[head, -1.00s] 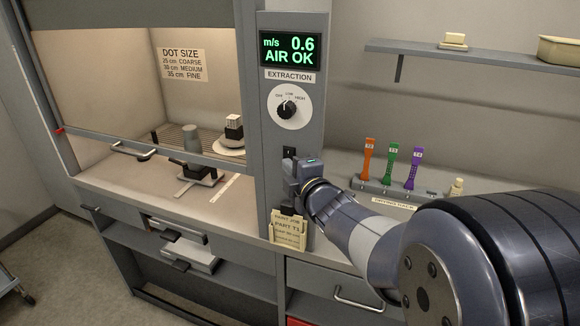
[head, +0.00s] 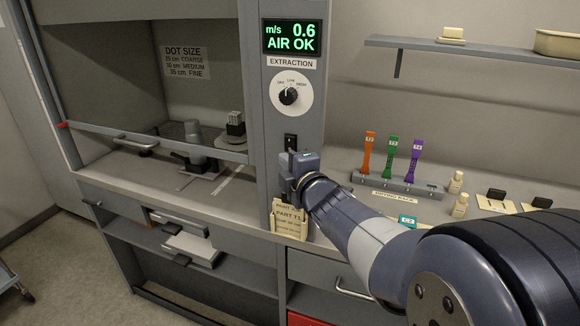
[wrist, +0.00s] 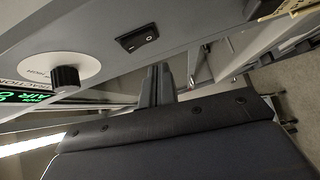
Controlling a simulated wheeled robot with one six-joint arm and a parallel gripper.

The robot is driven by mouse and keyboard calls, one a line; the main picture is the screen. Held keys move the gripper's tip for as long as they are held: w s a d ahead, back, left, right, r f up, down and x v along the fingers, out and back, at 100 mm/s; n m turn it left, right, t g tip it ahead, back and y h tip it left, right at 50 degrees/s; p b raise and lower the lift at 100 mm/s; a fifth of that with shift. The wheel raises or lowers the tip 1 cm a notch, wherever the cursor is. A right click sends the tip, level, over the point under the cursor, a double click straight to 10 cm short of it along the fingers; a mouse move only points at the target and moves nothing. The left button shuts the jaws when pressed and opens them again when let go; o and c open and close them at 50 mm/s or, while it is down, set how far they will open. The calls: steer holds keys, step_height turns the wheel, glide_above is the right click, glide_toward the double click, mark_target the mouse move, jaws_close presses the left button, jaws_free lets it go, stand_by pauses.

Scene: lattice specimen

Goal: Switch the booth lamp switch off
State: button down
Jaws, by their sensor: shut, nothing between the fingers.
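The booth lamp switch (head: 290,142) is a small black rocker on the grey column, below the extraction dial. It shows clear of my gripper in the wrist view (wrist: 137,37), with its markings visible. My gripper (wrist: 157,86) is shut and empty, a little apart from the switch. In the head view my gripper (head: 290,180) is just below the switch, its fingertips mostly hidden by the wrist. The booth interior (head: 110,60) is dark, with its lamp unlit.
The extraction dial (head: 289,96) and the green display (head: 291,38) sit above the switch. Paper cards (head: 289,219) hang below my gripper. A rack (head: 398,186) with coloured tools stands on the counter to the right, near small bottles (head: 456,182).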

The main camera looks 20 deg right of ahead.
steer(key=s+d+f, duration=0.1)
steer(key=s, duration=0.9)
steer(key=shift+s, duration=0.2)
